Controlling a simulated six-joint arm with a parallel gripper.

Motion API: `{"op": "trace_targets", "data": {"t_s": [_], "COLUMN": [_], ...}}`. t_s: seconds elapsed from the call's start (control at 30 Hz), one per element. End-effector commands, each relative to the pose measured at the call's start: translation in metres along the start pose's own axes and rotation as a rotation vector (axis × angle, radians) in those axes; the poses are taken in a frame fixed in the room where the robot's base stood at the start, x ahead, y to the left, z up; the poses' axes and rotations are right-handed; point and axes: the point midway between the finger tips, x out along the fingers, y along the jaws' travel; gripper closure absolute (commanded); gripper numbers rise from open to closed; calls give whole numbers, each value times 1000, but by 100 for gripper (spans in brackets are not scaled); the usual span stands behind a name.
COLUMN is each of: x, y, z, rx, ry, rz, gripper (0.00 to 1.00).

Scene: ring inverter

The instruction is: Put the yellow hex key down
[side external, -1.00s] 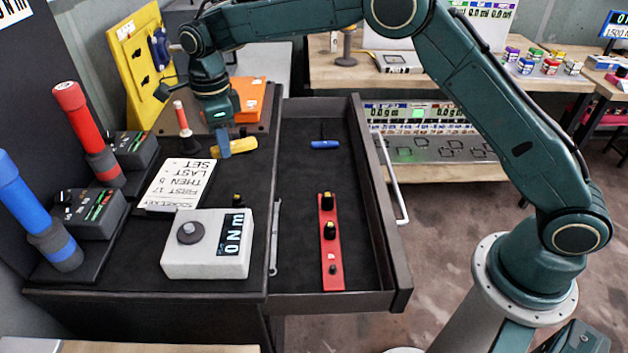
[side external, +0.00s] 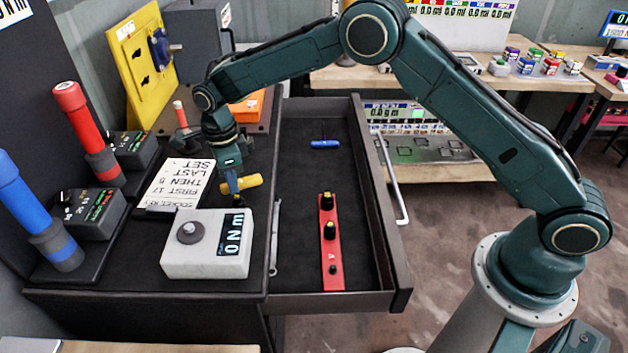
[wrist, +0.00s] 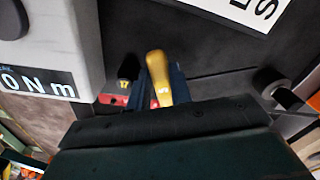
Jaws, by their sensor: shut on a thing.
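The yellow hex key (side external: 241,184) shows mainly as its thick yellow handle, lying roughly level across my jaws. My gripper (side external: 231,184) is shut on the yellow hex key, low over the dark bench top behind the torque tester. I cannot tell whether the key touches the surface. In the wrist view the yellow handle (wrist: 158,72) sticks out between my blue fingers (wrist: 165,92). The thin shaft is hidden.
The grey torque tester (side external: 205,243) reads 0 Nm in front of my gripper. A white card (side external: 181,183) lies left. The open drawer (side external: 300,180) at right holds a blue-handled tool (side external: 324,144) and red socket rail (side external: 331,262).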

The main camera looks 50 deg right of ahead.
Motion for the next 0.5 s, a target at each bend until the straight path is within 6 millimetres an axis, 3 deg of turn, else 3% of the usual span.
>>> {"op": "trace_targets", "data": {"t_s": [0.2, 0.5], "x": [20, 21], "y": [0, 0], "z": [0, 0], "rx": [0, 0], "ry": [1, 0], "rz": [1, 0], "gripper": [100, 100]}}
